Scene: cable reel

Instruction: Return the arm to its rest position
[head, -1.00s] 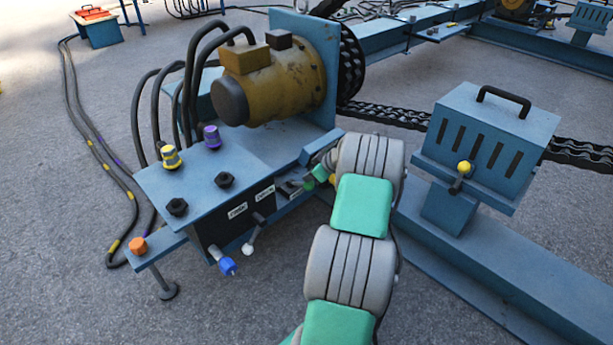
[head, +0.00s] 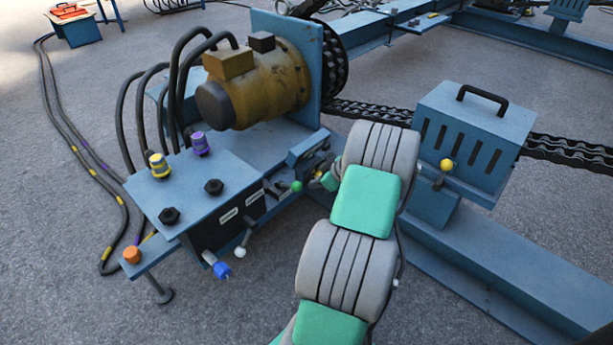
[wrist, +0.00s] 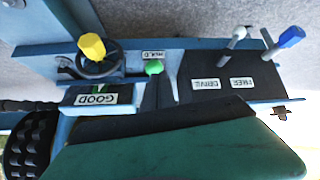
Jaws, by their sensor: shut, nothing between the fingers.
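My arm spans the lower middle of the head view and hides my gripper there. In the wrist view its dark green and black body fills the bottom. The green knob also shows in the head view (head: 297,186), left of my arm. I cannot tell the exact gap between fingertips and knob.
A blue control bench (head: 190,190) carries a yellow motor (head: 265,85) with black hoses. A white-tipped lever (head: 240,252) and a blue-tipped lever (head: 221,269) stick out at its front. A slotted blue box (head: 475,135) and a long beam stand right of my arm. Open floor lies front left.

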